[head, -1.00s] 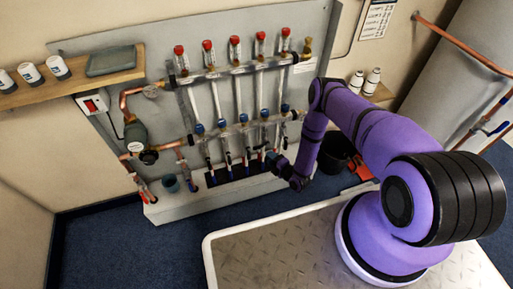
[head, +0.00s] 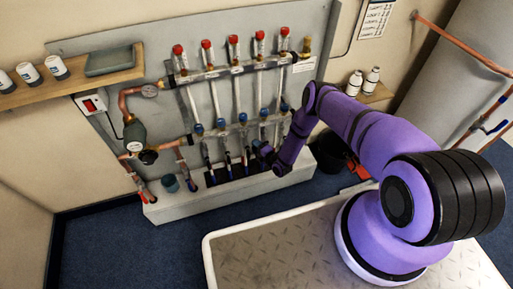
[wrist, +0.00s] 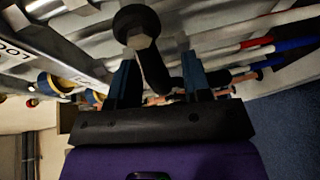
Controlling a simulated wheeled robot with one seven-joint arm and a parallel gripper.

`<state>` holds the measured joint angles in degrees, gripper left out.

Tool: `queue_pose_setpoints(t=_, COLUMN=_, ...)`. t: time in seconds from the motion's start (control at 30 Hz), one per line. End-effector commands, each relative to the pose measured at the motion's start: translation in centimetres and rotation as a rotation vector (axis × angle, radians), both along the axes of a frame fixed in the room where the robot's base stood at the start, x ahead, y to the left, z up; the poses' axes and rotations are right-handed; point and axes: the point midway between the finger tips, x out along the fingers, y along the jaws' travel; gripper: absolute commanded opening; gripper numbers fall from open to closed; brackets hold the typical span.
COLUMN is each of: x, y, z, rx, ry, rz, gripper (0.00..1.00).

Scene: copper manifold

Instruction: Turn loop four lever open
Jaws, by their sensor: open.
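The manifold (head: 238,68) stands against a grey backboard, with several red-capped tubes on its upper bar and blue-topped valves on its lower bar. My gripper (head: 262,150) is at the lower right of the manifold, below the lower bar and close to the pipes. In the wrist view my gripper (wrist: 158,62) is open, its two dark blue fingers apart. A black round-ended part with a grey nut (wrist: 137,24) lies just beyond the fingers, and a dark bar runs from it between them. It looks like a valve lever; which loop and whether a finger touches it, I cannot tell.
A black bucket (head: 331,152) stands right of my forearm. Pipes crowd around my fingers. Blue floor in front is clear.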

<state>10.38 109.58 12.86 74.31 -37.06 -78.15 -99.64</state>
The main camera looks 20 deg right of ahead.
Motion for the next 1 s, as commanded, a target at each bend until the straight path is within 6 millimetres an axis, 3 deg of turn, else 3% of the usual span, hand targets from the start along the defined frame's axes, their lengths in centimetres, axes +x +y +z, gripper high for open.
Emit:
queue_pose_setpoints(t=0.07, x=0.0, y=0.0, z=0.0, rx=0.000, ry=0.000, rz=0.000, gripper=0.40)
queue_pose_setpoints(t=0.23, x=0.0, y=0.0, z=0.0, rx=0.000, ry=0.000, rz=0.000, gripper=0.01)
queue_pose_setpoints(t=0.67, x=0.0, y=0.0, z=-0.2, rx=-0.047, ry=-0.002, rz=0.002, gripper=0.00)
queue_pose_setpoints(t=1.0, x=-0.1, y=0.0, z=-1.5, rx=-0.282, ry=-0.011, rz=0.006, gripper=0.00)
